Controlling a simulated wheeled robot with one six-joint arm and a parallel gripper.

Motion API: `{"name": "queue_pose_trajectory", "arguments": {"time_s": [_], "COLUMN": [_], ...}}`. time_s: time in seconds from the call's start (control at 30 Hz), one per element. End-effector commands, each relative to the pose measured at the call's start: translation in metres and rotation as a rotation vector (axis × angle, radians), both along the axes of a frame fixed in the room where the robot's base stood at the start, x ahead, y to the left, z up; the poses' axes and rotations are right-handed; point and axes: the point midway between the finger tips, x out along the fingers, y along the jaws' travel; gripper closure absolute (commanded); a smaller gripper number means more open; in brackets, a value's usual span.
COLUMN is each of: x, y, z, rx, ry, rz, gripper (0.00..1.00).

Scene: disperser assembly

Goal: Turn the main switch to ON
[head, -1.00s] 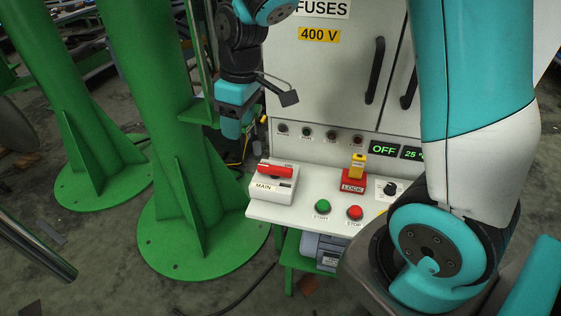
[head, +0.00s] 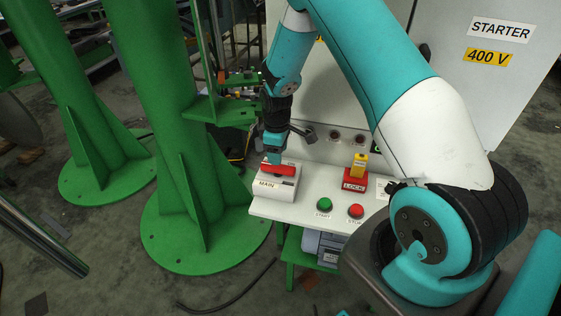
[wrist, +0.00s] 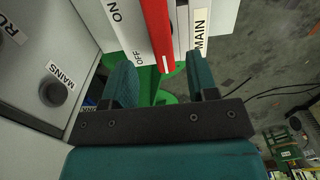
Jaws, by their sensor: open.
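The main switch (head: 272,188) is a white box marked MAIN at the left end of the white shelf, with a red bar handle (head: 285,171) on top. In the wrist view the red handle (wrist: 160,35) runs lengthwise, its near end beside the printed OFF; ON is printed farther along, to the left. My gripper (head: 273,158) is just above the handle, pointing down. In the wrist view my open gripper (wrist: 161,65) has one finger on each side of the handle's line, with gaps visible. I cannot tell whether the fingertips reach down to handle height.
A red LOCK block (head: 354,183) with a yellow top, a green start button (head: 324,204) and a red stop button (head: 355,211) share the shelf. A green column (head: 165,120) stands close on the left. The cabinet (head: 470,95) rises behind.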

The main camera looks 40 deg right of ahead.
Motion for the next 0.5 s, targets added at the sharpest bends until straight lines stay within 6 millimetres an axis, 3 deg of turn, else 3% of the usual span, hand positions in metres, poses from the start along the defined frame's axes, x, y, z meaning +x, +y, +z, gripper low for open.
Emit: {"name": "queue_pose_trajectory", "arguments": {"time_s": [0.2, 0.5], "x": [-0.002, -0.007], "y": [-0.003, -0.013], "z": [-0.038, -0.053], "rx": [0.005, 0.017], "ry": [-0.001, -0.01], "rz": [0.0, -0.003], "gripper": [0.47, 0.47]}}
